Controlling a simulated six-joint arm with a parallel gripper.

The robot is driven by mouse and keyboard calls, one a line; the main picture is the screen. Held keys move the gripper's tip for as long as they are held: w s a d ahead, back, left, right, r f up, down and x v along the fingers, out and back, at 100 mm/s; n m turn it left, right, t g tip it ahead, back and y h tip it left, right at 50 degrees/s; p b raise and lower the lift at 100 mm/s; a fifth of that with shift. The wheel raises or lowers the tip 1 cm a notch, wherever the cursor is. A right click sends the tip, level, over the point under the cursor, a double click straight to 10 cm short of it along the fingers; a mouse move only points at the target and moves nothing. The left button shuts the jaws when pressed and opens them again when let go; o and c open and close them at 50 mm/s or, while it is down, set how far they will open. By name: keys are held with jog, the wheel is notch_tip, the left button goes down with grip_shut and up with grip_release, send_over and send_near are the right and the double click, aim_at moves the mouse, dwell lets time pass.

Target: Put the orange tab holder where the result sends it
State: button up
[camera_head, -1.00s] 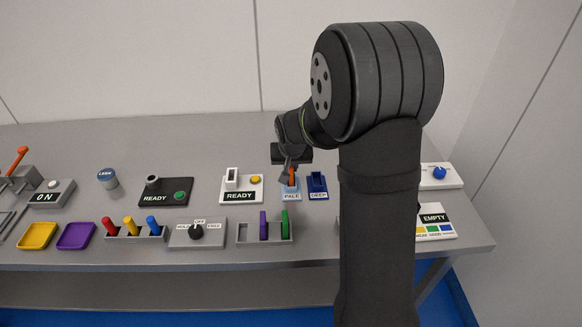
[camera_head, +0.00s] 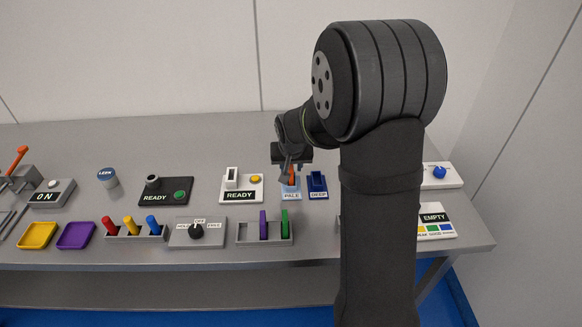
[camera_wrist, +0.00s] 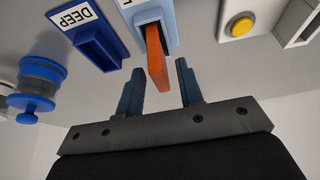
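The orange tab holder (camera_head: 292,174) stands at the light blue stand labelled PALE (camera_head: 291,193). In the wrist view the orange tab (camera_wrist: 157,62) sticks out of the light blue block (camera_wrist: 150,17) towards my gripper. My gripper (camera_head: 290,168) is just above and behind it. In the wrist view my gripper (camera_wrist: 159,67) is open, its two dark fingers one on each side of the tab's end with gaps showing. The dark blue stand labelled DEEP (camera_head: 317,186) is just right of PALE and looks empty. How deep the tab sits is hidden.
A white device reading READY (camera_head: 240,196) stands left of PALE. A rack with purple and green tabs (camera_head: 243,240) is in front. A panel reading EMPTY (camera_head: 435,236) and a blue-knob device (camera_head: 450,184) are at right. My arm hides the table between.

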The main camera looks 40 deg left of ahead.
jog(key=v, duration=1.1)
jog(key=x, duration=1.2)
jog(key=shift+r, duration=1.15)
jog(key=shift+f, duration=0.1)
